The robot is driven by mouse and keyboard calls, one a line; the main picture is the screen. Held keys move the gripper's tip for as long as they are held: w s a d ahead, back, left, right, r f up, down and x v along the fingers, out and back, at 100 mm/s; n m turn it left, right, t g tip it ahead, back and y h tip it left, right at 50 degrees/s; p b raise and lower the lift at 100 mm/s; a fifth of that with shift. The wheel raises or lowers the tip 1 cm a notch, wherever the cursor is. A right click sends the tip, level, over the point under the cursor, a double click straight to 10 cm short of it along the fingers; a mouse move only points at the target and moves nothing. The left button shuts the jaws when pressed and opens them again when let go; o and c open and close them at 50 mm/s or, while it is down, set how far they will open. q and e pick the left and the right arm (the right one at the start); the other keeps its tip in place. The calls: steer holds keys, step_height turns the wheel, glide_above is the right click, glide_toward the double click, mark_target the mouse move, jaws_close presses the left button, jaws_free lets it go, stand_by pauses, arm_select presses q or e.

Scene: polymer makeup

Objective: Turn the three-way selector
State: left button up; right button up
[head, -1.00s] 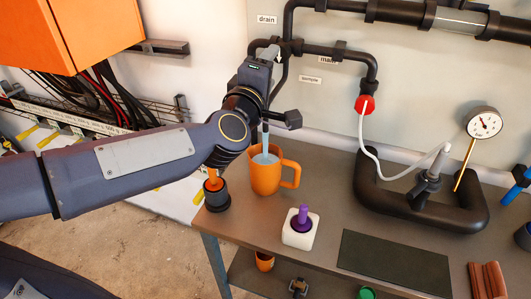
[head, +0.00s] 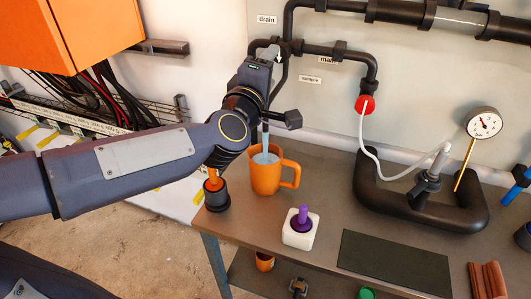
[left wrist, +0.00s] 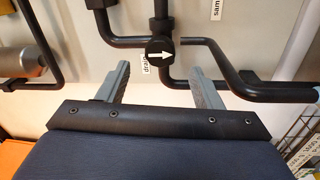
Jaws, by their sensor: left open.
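The three-way selector (left wrist: 160,52) shows in the left wrist view as a round black knob with a white arrow pointing right in that picture. It sits where black pipes meet on the wall panel. My left gripper (left wrist: 157,69) is open, with one grey finger on each side of the knob's line. The fingers look apart from the knob; the depth gap is hard to tell. In the head view my left gripper (head: 270,52) is at the pipe junction and largely hides the selector. Labels read drain (head: 267,19), main (head: 327,59) and sample (head: 310,80). My right gripper is not in view.
Below my left arm, the bench (head: 220,235) holds an orange mug (head: 265,178), a white block with a purple peg (head: 300,230) and a dark mat (head: 394,263). A red fitting (head: 364,104) with a white hose and a gauge (head: 484,123) are to the right.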

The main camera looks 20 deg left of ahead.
mark_target(279, 56)
arm_select(q)
steer(key=m, duration=0.1)
steer(key=m+p, duration=0.1)
steer(key=shift+s+a+r+m, duration=0.1)
steer(key=shift+r+m, duration=0.1)
steer(key=shift+m, duration=0.2)
steer(key=m, duration=0.2)
steer(key=m+p, duration=0.1)
steer(key=m, duration=0.2)
steer(key=shift+s+r+g, duration=0.15)
steer(key=shift+g, duration=0.15)
steer(key=m+p, duration=0.1)
steer(key=m, duration=0.4)
steer(key=shift+s, duration=0.2)
steer(key=m+p, duration=0.1)
steer(key=m, duration=0.1)
steer(key=shift+m, duration=0.4)
steer(key=shift+w+m, duration=0.1)
steer(key=shift+m, duration=0.2)
steer(key=shift+w, duration=0.4)
steer(key=w, duration=0.6)
steer(key=shift+w, duration=0.35)
